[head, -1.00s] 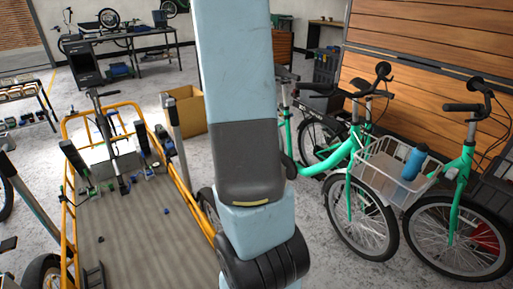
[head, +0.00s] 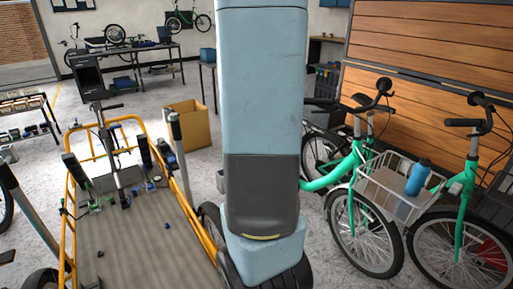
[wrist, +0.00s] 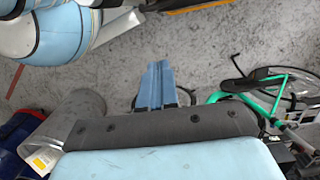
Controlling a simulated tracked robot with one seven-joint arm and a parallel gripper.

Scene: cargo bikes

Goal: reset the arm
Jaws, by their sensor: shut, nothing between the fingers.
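My arm (head: 262,110), pale blue with a dark grey joint cover, stands upright across the middle of the head view. It hides part of the floor and the bikes behind it. My gripper (wrist: 157,70) shows in the wrist view as two blue fingers side by side beyond a dark grey bar. The fingers are together with nothing seen between them. The gripper points down toward the grey floor and does not show in the head view.
A yellow-framed cargo bed (head: 140,235) with small parts on it stands at left. A cardboard box (head: 188,125) is behind it. Green bikes, one with a white basket (head: 372,188) holding a blue bottle (head: 417,177), stand close at right. Workbenches line the back wall.

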